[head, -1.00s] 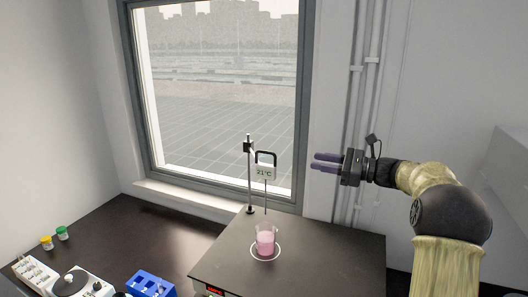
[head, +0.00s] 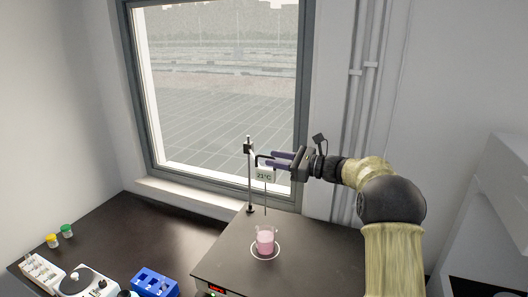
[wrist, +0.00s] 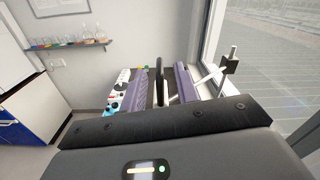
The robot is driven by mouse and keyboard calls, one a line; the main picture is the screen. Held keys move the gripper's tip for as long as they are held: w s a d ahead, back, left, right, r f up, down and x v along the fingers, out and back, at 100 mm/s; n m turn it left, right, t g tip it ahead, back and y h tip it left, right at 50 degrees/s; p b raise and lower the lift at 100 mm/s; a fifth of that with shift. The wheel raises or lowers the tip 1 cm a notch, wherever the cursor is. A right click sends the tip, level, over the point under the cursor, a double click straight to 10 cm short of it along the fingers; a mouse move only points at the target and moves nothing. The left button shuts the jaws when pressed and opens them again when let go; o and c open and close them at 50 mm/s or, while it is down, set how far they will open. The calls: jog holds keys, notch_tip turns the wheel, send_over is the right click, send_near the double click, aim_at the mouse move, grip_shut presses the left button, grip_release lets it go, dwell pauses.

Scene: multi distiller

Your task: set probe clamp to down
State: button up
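The probe clamp has a black loop handle (head: 258,160) and a pale display box (head: 264,175) reading 21°C. It sits on an upright metal stand (head: 249,185). A thin probe rod (head: 265,198) hangs from it above a beaker of pink liquid (head: 265,240); its tip appears above the beaker. My gripper (head: 270,159) reaches from the right at handle height, with its purple fingers overlapping the handle. In the wrist view the handle (wrist: 159,78) stands between the two open fingers, with gaps beside it. The gripper hides part of the handle in the head view.
The beaker stands on a black hot plate (head: 225,268) on the dark bench (head: 150,235). A blue tube rack (head: 153,283), a white device (head: 85,283) and two small capped jars (head: 60,236) lie left. The window (head: 225,100) is close behind the stand.

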aim_at(264, 156)
jog(key=p+x, duration=0.1)
jog(key=x, duration=0.3)
jog(key=shift+a, duration=0.2)
grip_shut()
